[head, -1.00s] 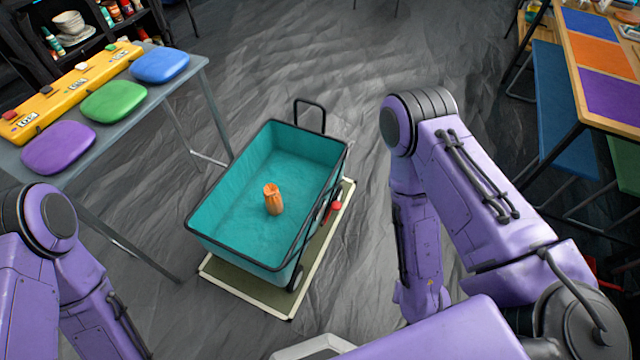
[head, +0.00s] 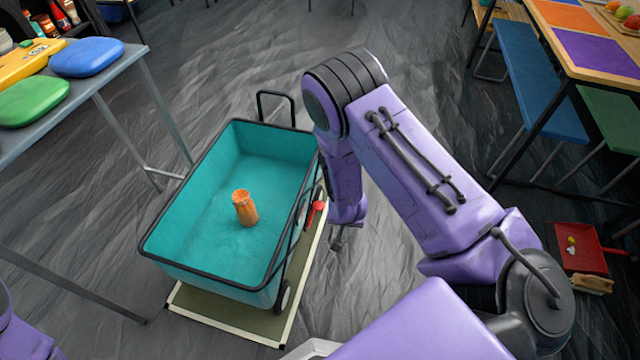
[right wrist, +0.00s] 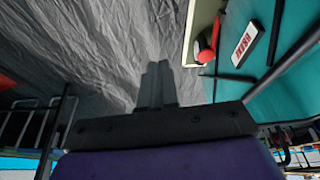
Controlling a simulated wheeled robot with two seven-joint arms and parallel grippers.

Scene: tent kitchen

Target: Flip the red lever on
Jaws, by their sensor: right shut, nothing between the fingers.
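The red lever (head: 318,206) sticks out from the right side of the teal wagon (head: 170,225), low near the wheel. In the right wrist view its red end (right wrist: 207,54) shows at upper right, beside a white label on the wagon's side. My right gripper (head: 337,242) hangs just right of the wagon, apart from the lever. In the right wrist view its fingers (right wrist: 158,68) are together and empty, with the lever to their right. My left gripper is out of view; only a bit of that arm shows at lower left.
The wagon stands on a flat green mat with a pale edge (head: 283,330) and holds an orange object (head: 245,208). A grey table (head: 130,62) with cushions is at left. A table with benches (head: 535,80) is at right. A red dustpan (head: 580,250) lies on the floor.

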